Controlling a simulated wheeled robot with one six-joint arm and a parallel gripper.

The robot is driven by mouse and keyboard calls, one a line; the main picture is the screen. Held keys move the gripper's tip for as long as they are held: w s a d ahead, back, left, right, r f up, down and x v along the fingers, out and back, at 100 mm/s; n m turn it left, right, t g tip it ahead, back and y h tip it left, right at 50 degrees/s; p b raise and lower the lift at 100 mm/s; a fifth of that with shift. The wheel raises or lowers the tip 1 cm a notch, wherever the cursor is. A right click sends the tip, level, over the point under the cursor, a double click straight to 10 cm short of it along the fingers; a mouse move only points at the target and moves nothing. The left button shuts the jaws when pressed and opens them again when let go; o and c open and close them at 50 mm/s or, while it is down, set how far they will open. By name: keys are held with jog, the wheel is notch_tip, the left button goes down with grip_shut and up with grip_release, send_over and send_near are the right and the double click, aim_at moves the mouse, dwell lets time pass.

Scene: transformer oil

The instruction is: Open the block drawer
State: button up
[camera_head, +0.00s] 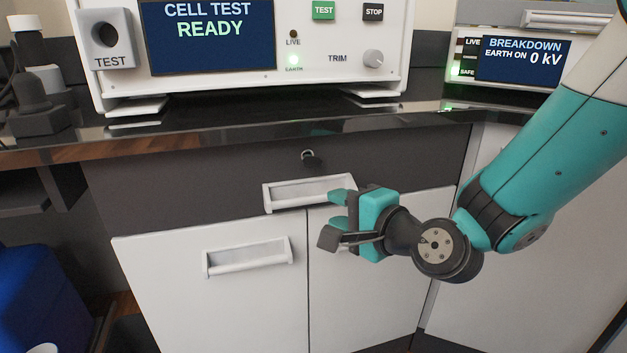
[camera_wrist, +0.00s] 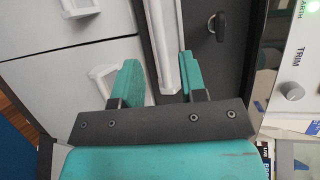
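The drawer (camera_head: 215,176) is a dark grey front under the worktop and looks shut. Its pale bar handle (camera_head: 310,192) is at the middle. In the wrist view the drawer front (camera_wrist: 208,60) is turned sideways, with the handle (camera_wrist: 166,40) running down it. My gripper (camera_head: 332,217) is at the right end of the handle. In the wrist view my gripper (camera_wrist: 159,64) has its teal fingers apart, with the end of the handle showing between them. I cannot tell whether either finger touches it.
A black lock or key (camera_head: 311,158) sticks out above the handle. White cupboard doors (camera_head: 200,300) lie below, the left with its own handle (camera_head: 248,257). The cell test unit (camera_head: 240,50) and breakdown display (camera_head: 520,58) stand on the worktop (camera_head: 200,138). A blue object (camera_head: 40,300) is at lower left.

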aim_at(315, 200)
jog(key=x, duration=0.7)
jog(key=shift+w+a+p, duration=0.1)
jog(key=shift+a+p, duration=0.05)
jog(key=shift+p, duration=0.15)
grip_shut()
